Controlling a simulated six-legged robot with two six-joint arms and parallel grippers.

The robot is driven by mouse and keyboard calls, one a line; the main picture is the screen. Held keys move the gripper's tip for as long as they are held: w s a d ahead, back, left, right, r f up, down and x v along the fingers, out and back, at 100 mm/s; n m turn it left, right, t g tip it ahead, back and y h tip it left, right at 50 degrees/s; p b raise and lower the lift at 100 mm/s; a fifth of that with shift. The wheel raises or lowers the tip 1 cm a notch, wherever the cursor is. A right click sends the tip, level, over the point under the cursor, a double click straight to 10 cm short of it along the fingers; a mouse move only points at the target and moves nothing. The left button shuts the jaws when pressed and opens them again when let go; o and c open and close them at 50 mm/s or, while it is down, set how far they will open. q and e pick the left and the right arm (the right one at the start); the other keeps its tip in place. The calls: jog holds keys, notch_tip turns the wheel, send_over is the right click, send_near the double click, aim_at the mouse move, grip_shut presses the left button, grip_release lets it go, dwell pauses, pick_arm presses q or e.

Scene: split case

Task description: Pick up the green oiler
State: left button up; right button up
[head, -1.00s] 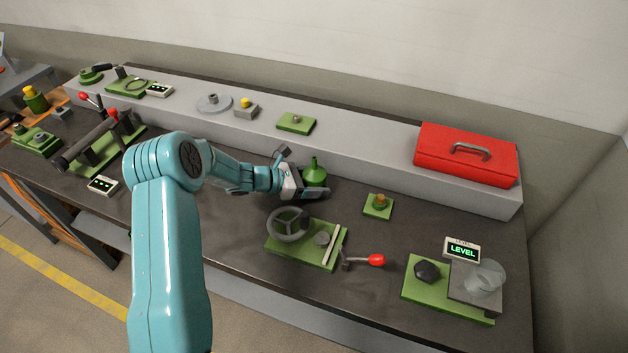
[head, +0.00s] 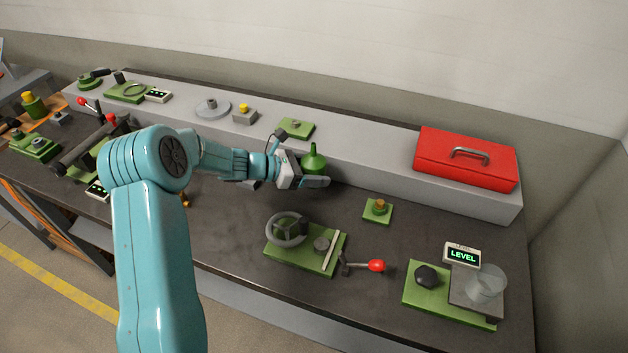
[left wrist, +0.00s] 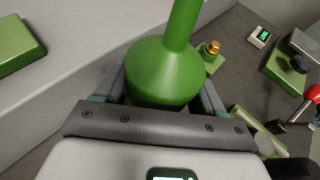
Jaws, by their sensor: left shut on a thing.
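The green oiler (head: 313,161) has a round body and a narrow upright spout. It is in my left gripper (head: 316,176), near the grey raised shelf, and looks upright. In the left wrist view the oiler (left wrist: 165,72) stands between the two fingers, which are shut on its body. Its lower part is hidden by the gripper. In the head view it seems raised a little above the bench. My right gripper is not in view.
A green base with a handwheel (head: 286,229) and a red-knobbed lever (head: 376,266) lie in front of the gripper. A small green block with a brass fitting (head: 378,208) is to the right. A red toolbox (head: 466,160) sits on the grey shelf (head: 365,139).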

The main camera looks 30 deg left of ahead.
aim_at(315, 144)
pick_arm(q)
jog(key=shift+r, duration=6.8)
jog(key=shift+d, duration=0.1)
jog(key=s+d+f+m+g+h, duration=0.1)
jog(key=d+f+m+g+h, duration=0.1)
jog(key=d, duration=1)
jog(key=s+d+f+m+g+h, duration=0.1)
jog(key=d+f+m+g+h, duration=0.15)
jog(key=d, duration=0.95)
jog(key=s+d+f+m+g, duration=0.2)
jog(key=s+d+f, duration=0.2)
jog(key=d, duration=0.6)
jog(key=s+d+f+m+g, duration=0.2)
jog(key=s+d+f, duration=0.1)
jog(key=s+d, duration=0.6)
jog(key=shift+s+d+f+h, duration=0.25)
jog(key=shift+d+f+h, duration=0.1)
jog(key=shift+f, duration=0.05)
jog(key=shift+r+m+g, duration=0.1)
jog(key=shift+m+g, duration=0.15)
